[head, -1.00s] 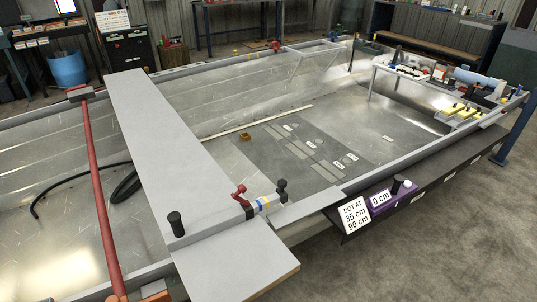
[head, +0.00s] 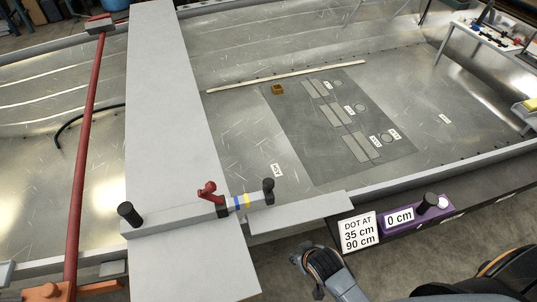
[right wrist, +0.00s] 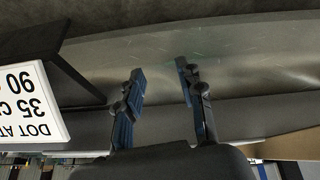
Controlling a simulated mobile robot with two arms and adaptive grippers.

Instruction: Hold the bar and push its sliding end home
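A grey bar (head: 168,219) lies across the wide grey plank near the hull's front edge. A black knob (head: 129,214) stands on its left end. A red lever (head: 209,192) sits near its right end. In the right wrist view my right gripper (right wrist: 160,72) is open and empty. My left gripper is out of view.
A white sign (head: 359,232) reads "DOT AT 35 cm 90 cm". A purple block (head: 410,216) marked "0 cm" carries a black knob, on the dark front ledge. A red pole (head: 88,150) spans the left. The hull floor beyond the bar is mostly clear.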

